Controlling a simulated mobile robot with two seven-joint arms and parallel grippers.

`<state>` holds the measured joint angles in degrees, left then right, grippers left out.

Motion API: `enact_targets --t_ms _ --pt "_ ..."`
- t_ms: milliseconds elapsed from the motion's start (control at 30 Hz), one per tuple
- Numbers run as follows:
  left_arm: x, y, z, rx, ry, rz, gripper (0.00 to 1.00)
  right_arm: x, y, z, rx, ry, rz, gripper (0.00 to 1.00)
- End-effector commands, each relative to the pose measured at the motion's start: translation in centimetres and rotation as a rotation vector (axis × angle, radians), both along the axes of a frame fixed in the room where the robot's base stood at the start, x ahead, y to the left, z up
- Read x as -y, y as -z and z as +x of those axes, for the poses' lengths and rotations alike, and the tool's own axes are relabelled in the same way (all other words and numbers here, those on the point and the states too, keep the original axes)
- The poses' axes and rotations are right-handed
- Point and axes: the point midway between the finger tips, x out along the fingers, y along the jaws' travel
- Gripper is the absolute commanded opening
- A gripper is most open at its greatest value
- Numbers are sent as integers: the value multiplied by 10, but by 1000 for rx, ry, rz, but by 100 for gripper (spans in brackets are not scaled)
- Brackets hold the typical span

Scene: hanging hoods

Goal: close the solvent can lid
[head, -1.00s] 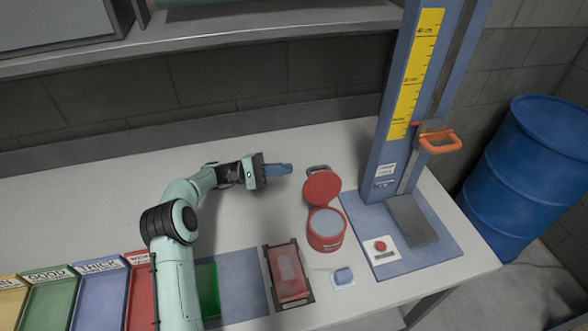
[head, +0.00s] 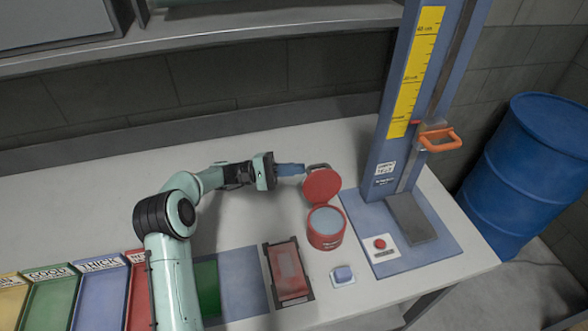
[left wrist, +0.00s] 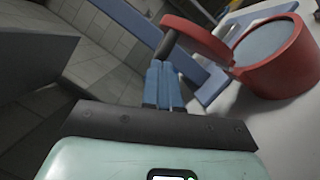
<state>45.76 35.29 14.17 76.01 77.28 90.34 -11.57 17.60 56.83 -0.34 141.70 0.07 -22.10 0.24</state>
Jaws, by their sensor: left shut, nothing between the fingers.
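The red solvent can (head: 326,238) stands upright on the table, its round opening facing up with a pale grey-blue inside. Its red lid (head: 322,186) stands open, tilted up on the far side of the can. A dark handle (head: 319,167) shows behind the lid. My left gripper (head: 303,169) is shut and empty, its blue fingers pointing right, close to the lid's far left edge. In the left wrist view the shut fingers (left wrist: 164,84) are just below the dark handle (left wrist: 166,44), beside the lid (left wrist: 196,40) and can (left wrist: 278,62). Whether they touch is unclear. My right gripper is not in view.
A blue stand with a yellow scale (head: 415,70) and an orange handle (head: 440,140) rises right of the can. Coloured bins (head: 95,300) line the front left. A blue drum (head: 530,175) stands right.

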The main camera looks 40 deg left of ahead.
Motion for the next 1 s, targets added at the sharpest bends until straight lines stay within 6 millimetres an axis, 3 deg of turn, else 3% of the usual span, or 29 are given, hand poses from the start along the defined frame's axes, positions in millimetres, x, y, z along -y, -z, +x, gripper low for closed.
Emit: enact_targets --t_ms 667,1000 --pt "7 -6 -6 84 1 99 0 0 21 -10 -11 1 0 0" --pt "18 -14 -15 222 2 261 0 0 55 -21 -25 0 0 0"
